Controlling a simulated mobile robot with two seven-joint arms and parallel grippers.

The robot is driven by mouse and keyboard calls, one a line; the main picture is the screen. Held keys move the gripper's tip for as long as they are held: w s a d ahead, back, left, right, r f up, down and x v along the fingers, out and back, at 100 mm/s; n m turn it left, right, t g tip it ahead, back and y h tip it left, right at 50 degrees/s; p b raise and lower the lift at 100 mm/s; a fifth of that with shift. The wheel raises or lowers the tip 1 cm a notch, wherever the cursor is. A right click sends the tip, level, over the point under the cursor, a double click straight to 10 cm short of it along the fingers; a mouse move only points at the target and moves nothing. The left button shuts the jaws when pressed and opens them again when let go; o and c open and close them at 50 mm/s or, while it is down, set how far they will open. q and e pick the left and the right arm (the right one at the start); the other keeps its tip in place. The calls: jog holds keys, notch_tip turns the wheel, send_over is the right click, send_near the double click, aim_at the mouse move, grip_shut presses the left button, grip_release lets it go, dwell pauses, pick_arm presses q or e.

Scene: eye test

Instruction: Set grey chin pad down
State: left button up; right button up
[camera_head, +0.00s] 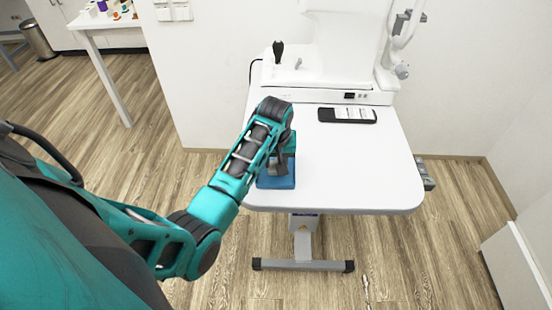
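My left arm reaches in from the left, and my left gripper (279,167) points down over the front left corner of the white table (350,180). It is just above or at a small blue tray or block (276,183) at that edge. Dark grey parts show at the fingertips, but I cannot tell gripper from pad there. I cannot make out the grey chin pad for certain, nor whether the fingers are open or shut. My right gripper is not in view.
A white eye-test machine (330,90) with a black joystick (278,50) stands at the back of the table. A black-and-white flat item (347,115) lies before it. The table's middle and right are clear. A side table (110,22) with small items stands far left.

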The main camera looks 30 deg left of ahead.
pick_arm(q)
jog(key=v, duration=1.2)
jog(key=f+m+t, duration=0.1)
jog(key=f, duration=0.1)
jog(key=s+f+m+t, duration=0.1)
jog(key=f, duration=0.2)
jog(key=d+f+m+t, duration=0.1)
jog(key=f, duration=0.1)
jog(key=shift+s+d+f, duration=0.1)
jog(key=shift+s+f, duration=0.25)
jog(key=shift+s, duration=0.05)
jog(key=s+d+f+m+t, duration=0.2)
jog(key=f, duration=0.1)
jog(key=shift+s+d+f, duration=0.3)
jog(key=shift+s, duration=0.1)
jog(key=s+d+f+m+t+h, duration=0.3)
jog(key=s+d, duration=0.4)
jog(key=s, duration=0.3)
jog(key=shift+s+m+t, duration=0.3)
jog(key=shift+m+t, duration=0.1)
jog(key=shift+m, duration=0.1)
jog(key=shift+d, duration=0.2)
